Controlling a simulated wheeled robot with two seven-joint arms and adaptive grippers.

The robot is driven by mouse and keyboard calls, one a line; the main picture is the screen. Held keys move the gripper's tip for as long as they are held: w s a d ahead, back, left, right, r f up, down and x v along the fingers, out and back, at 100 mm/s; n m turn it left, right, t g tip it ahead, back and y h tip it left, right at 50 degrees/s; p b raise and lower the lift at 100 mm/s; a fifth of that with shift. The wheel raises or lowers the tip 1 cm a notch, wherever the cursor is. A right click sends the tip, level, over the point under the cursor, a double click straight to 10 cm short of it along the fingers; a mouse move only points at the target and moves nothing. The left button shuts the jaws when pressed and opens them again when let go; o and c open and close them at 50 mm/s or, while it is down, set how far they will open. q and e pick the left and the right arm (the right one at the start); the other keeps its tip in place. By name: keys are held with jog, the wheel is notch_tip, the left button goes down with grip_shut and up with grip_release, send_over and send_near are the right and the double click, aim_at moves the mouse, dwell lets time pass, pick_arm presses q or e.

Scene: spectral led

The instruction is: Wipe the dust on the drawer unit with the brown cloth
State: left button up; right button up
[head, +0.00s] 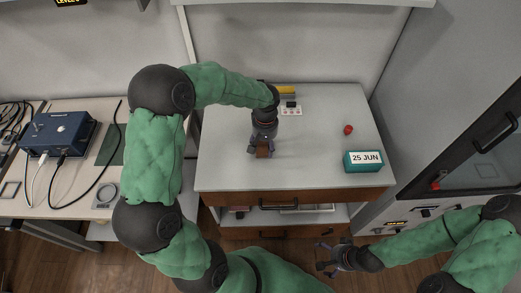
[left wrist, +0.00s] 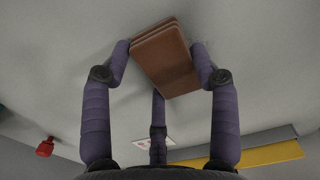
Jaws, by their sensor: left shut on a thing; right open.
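The brown cloth (head: 264,150) is a small folded pad on the grey top of the drawer unit (head: 225,170). My left gripper (head: 262,146) is shut on it and points down at the top, left of its middle. In the left wrist view the cloth (left wrist: 165,58) sits between the fingers, against or very close to the grey surface. A faint dark patch, perhaps dust (left wrist: 205,45), shows beside the cloth there. My right gripper (head: 332,258) is open and empty, in front of the drawer unit and below its top.
A teal date block (head: 364,162) and a red knob-like object (head: 348,129) stand on the right of the top. A yellow object (head: 285,90) and a small white panel (head: 291,110) lie at the back. A blue box with cables (head: 58,134) is on the left bench.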

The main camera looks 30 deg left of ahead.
pick_arm(q)
jog(key=shift+w+d+r, duration=0.1)
jog(key=shift+w+d, duration=0.2)
jog(key=shift+d, duration=0.15)
jog(key=shift+w+d, duration=0.4)
jog(key=shift+d, duration=0.15)
jog(key=shift+s+a, duration=0.1)
jog(key=shift+s+a+f, duration=0.2)
jog(key=shift+s+a, duration=0.45)
jog(key=shift+a, duration=0.25)
jog(key=shift+s+a+f, duration=0.15)
jog(key=shift+s+a, duration=0.45)
jog(key=shift+a, duration=0.3)
jog(key=shift+r, duration=0.1)
